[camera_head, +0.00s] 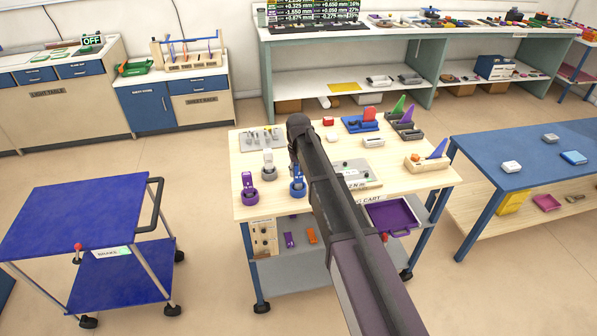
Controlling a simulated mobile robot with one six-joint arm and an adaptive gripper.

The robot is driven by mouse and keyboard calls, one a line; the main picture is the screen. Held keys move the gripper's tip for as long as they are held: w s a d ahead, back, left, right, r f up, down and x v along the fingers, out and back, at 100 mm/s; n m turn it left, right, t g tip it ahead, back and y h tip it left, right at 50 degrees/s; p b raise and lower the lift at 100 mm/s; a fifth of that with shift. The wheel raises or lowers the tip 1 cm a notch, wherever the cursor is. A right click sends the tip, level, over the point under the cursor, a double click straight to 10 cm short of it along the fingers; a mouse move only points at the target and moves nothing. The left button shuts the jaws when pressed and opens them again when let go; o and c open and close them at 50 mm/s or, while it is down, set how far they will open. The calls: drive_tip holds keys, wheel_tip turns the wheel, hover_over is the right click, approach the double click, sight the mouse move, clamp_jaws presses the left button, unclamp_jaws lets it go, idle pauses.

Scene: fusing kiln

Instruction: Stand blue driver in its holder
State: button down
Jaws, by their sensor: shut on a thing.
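The blue driver (297,183) is upright at the front middle of the wooden-topped cart. My gripper (295,171) points down from above and is shut on its top; my own arm partly hides the fingers. The blue ring-shaped holder (298,193) is directly under the driver on the cart top. The driver's lower end appears at or inside the ring, but I cannot tell whether it is fully seated.
A purple driver (248,182) and a pale grey driver (268,160) stand in ring holders to the left. A grey plate (357,174) and a wooden block with a blue wedge (428,160) lie right of my arm. The front-left cart top (262,213) is clear.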

drive_tip(key=shift+f+b, duration=0.6)
drive_tip(key=shift+c, duration=0.8)
unclamp_jaws()
drive_tip(key=shift+r, duration=0.2)
wheel_tip(320, 180, up, 10)
drive_tip(key=p, duration=1)
drive_tip(key=shift+f, duration=0.2)
drive_tip(key=s+d+m, duration=0.3)
drive_tip(key=s+d, duration=2)
drive_tip(key=s, duration=0.2)
drive_tip(key=shift+s, duration=0.3)
